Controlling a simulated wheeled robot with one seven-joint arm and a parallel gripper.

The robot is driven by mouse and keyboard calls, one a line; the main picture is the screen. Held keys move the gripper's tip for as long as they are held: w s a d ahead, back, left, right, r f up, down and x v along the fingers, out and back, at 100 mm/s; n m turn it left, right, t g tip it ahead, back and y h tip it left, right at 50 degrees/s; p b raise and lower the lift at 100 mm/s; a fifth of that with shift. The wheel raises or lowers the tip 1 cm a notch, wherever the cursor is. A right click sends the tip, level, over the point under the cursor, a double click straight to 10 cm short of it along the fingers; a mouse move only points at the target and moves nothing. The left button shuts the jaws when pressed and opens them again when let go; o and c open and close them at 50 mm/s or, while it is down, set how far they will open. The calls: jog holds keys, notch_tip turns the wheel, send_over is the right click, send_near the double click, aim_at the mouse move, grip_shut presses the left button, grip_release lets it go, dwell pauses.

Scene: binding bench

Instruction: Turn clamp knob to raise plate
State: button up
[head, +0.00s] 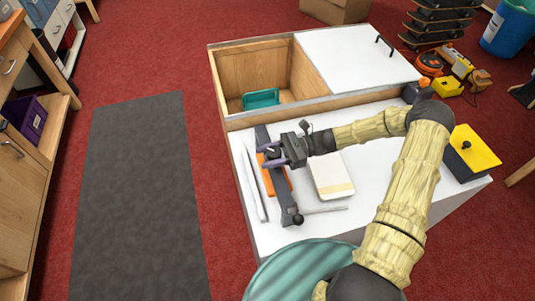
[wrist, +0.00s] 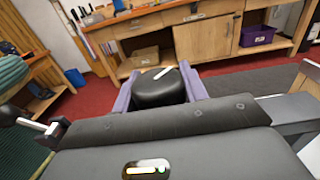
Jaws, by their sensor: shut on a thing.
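My gripper (head: 270,155) is over the left part of the white bench top, at a long dark clamp bar (head: 284,203). In the wrist view its two purple fingers (wrist: 159,80) are shut on a black rounded knob (wrist: 160,92) with a white line on its top. One finger is on each side of it. In the head view my gripper hides the knob. An orange piece (head: 276,180) lies beside the dark bar, partly under my gripper. The plate's height cannot be told.
A cream block (head: 331,177) lies right of the bar. A thin rod (head: 325,209) and ball-ended lever (head: 297,219) are at its near end. Pale strips (head: 254,183) lie left. A black-and-yellow box (head: 472,152) is at the right edge. An open wooden bin (head: 240,72) stands behind.

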jog(key=shift+s+d+f+n+g+h, duration=0.15)
jog(key=shift+n+g+h, duration=0.5)
jog(key=shift+g, duration=0.5)
jog(key=shift+s+f+n+g+h, duration=0.1)
jog(key=shift+n+g+h, duration=0.35)
jog(key=shift+n+g, duration=0.55)
jog(key=o, duration=1)
jog(key=shift+r, duration=0.1)
jog(key=b+v, duration=0.2)
jog(key=v, duration=1.5)
jog(key=shift+w+f, duration=0.25)
jog(key=shift+d, duration=0.1)
